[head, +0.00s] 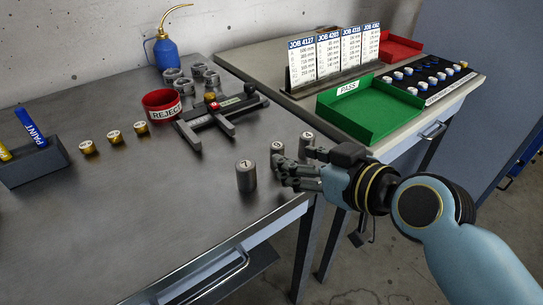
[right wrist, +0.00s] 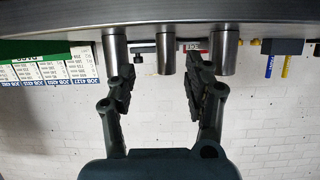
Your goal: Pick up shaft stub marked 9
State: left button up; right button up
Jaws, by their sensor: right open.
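Three grey cylindrical shaft stubs stand upright near the table's right edge. The nearest stub (head: 246,176) is left of my right gripper (head: 277,172). The middle stub (head: 277,149) is partly hidden behind the fingers, and the far stub (head: 307,141) is beyond the gripper. Their top digits are too small to read surely. In the right wrist view, which is upside down, my right gripper (right wrist: 160,88) is open and empty. The middle stub (right wrist: 166,52) shows in the gap between its fingers, with no visible contact. My left gripper is not in view.
A metal fixture (head: 225,115), a red reject bin (head: 161,104) and gold pieces (head: 114,137) lie farther left on the grey table (head: 150,205). A green pass tray (head: 368,108) is on the side table behind my right arm. The table's front is clear.

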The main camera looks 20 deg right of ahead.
aim_at(278, 147)
jog(key=shift+w+a+f, duration=0.1)
jog(key=shift+w+a, duration=0.3)
jog(key=shift+w, duration=0.2)
jog(key=x, duration=0.4)
jog(key=shift+w+a, duration=0.2)
jog(key=shift+a, duration=0.05)
jog(key=shift+c, duration=0.3)
grip_shut()
